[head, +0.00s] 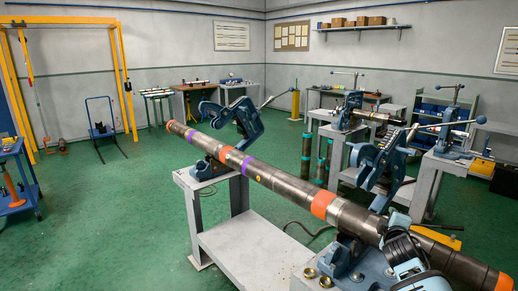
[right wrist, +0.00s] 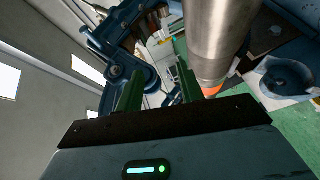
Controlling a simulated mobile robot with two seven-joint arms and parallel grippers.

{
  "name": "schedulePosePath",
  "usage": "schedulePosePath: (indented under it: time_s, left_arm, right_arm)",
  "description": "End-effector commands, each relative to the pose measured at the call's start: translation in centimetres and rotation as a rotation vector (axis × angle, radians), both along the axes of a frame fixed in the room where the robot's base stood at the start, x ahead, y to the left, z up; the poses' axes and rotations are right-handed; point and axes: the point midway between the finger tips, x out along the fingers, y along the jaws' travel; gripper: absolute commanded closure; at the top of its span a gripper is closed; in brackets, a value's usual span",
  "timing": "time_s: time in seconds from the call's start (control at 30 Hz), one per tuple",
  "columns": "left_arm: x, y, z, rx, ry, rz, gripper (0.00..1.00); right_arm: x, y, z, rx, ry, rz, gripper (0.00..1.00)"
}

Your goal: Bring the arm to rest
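My right gripper (head: 402,246) is at the lower right of the head view, close to the near end of a long dark pipe (head: 285,183) with orange and purple bands. In the right wrist view its two green fingers (right wrist: 158,78) stand apart with nothing between them. The pipe (right wrist: 220,38) passes to the right of the fingers, outside the gap. I cannot tell whether the gripper touches the pipe. The pipe lies slanted across two blue vises, a far one (head: 238,122) and a near one (head: 378,166). My left gripper is not in view.
A grey bench (head: 245,243) stands under the pipe. Other vises stand behind on the right, with dark upright cylinders (head: 306,157) beside them. A yellow frame (head: 123,75) and a blue cart (head: 18,190) are at left. The green floor between is mostly free.

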Motion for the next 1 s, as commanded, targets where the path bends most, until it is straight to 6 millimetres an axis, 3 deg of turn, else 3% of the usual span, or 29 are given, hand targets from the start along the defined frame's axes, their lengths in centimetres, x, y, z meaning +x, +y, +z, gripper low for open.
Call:
schedulePosePath:
  time_s: [0.03,0.2,0.37,0.5,0.73,1.0]
  left_arm:
    - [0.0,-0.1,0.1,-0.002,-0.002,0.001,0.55]
    - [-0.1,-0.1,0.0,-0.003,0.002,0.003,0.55]
    - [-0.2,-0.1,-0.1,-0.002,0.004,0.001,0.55]
    - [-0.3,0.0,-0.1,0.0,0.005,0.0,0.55]
    - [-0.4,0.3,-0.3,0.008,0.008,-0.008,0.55]
    - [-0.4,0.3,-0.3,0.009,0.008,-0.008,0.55]
  right_arm:
    - [-1.4,1.0,-2.9,0.039,0.019,0.016,0.62]
    - [-6.9,4.5,-11.3,0.205,0.068,0.06,0.62]
    - [-13.5,7.7,-18.2,0.382,0.121,0.08,0.62]
    - [-20.0,10.3,-23.0,0.542,0.17,0.078,0.62]
    - [-31.6,14.3,-28.2,0.815,0.251,0.032,0.62]
    - [-44.4,17.9,-30.0,1.12,0.331,-0.084,0.62]
